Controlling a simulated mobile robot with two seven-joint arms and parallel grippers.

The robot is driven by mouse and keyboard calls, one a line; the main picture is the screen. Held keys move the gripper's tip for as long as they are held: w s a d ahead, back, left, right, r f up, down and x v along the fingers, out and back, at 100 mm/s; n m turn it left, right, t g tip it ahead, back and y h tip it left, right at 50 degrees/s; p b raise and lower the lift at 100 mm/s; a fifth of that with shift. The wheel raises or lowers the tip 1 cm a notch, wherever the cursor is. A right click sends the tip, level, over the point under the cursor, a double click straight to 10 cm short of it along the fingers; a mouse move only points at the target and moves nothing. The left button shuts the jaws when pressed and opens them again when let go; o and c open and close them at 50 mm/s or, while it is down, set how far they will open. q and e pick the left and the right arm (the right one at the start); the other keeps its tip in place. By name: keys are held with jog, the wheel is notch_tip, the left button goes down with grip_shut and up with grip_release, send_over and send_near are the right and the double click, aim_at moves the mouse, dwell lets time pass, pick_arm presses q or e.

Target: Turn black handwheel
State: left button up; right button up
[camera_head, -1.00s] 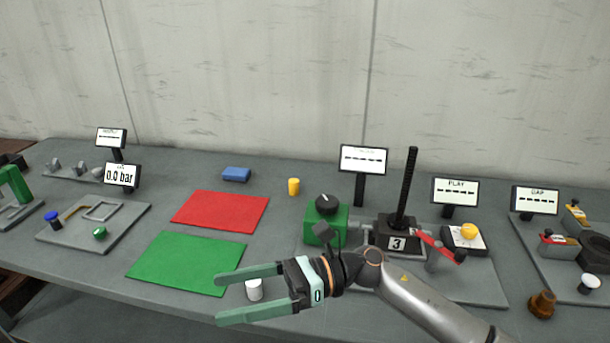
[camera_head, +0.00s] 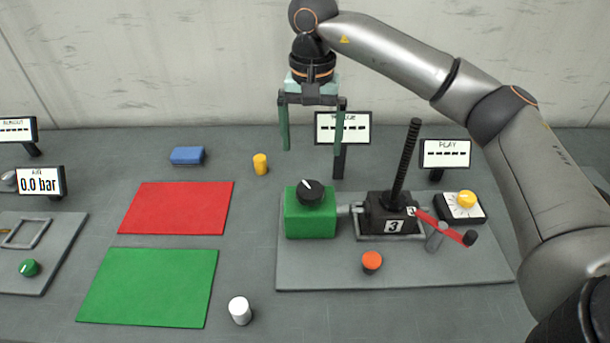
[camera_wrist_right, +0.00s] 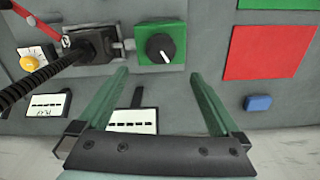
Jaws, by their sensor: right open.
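The black handwheel (camera_head: 310,192), with a white pointer mark, sits on top of a green box (camera_head: 310,222) on a grey base plate (camera_head: 320,275). In the right wrist view the handwheel (camera_wrist_right: 160,47) lies just beyond the fingertips, centred between them. My right gripper (camera_head: 312,146) is open and empty, pointing down, above and apart from the handwheel; its fingers also show in the right wrist view (camera_wrist_right: 159,75). My left gripper is not in view.
A black block (camera_head: 390,218) with a tall threaded rod (camera_head: 405,162) and red crank (camera_head: 442,226) stands right of the green box. A display (camera_head: 342,128) stands behind it. An orange button (camera_head: 372,262) is in front. Red (camera_head: 177,208) and green (camera_head: 148,287) mats lie left.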

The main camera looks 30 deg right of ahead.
aim_at(310, 188)
notch_tip(310, 188, down, 11)
jog(key=shift+r+p, duration=0.1)
jog(key=shift+p, duration=0.75)
jog(key=shift+c, duration=0.4)
jog(key=c, duration=1.2)
jog(key=shift+c, duration=0.2)
